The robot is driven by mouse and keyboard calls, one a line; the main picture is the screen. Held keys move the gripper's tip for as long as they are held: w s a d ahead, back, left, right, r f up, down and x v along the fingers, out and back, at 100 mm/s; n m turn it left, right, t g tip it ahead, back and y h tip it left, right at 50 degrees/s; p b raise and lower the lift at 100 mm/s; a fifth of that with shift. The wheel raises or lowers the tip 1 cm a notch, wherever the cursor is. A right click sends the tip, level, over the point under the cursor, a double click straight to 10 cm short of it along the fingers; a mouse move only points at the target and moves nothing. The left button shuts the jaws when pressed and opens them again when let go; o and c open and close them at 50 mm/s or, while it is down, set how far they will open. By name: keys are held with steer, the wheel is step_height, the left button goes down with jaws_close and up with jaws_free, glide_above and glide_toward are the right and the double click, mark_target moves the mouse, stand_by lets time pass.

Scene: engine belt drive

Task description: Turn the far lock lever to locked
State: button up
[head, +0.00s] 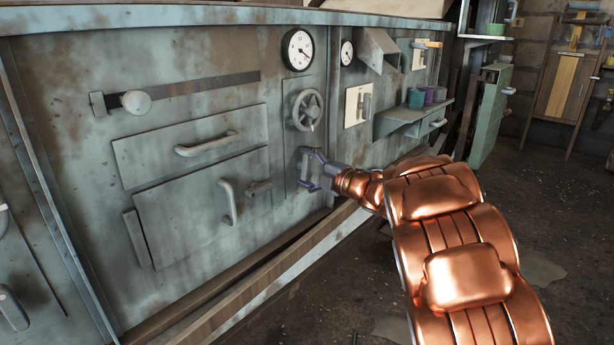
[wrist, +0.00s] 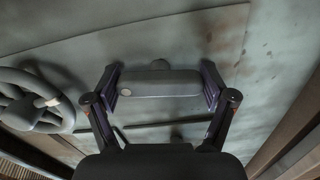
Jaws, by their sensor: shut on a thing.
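A grey lever (wrist: 158,84) with rounded ends, which looks like the far lock lever, sits on a round hub on the grey metal panel. In the wrist view it lies crosswise, its two ends between my fingers. My gripper (wrist: 160,92) is shut on it lengthwise, one finger at each end. In the head view my gripper (head: 312,170) is at the panel below the valve wheel, and its fingers hide most of the lever. No locked mark is readable.
The valve wheel (head: 307,110) is just above my gripper; it also shows at left in the wrist view (wrist: 22,100).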

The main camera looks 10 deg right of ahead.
steer(key=shift+d+n+b, duration=0.1)
steer(key=shift+n+b, duration=0.3)
steer(key=shift+n, duration=0.2)
steer(key=o, duration=1)
steer(key=v, duration=1.2)
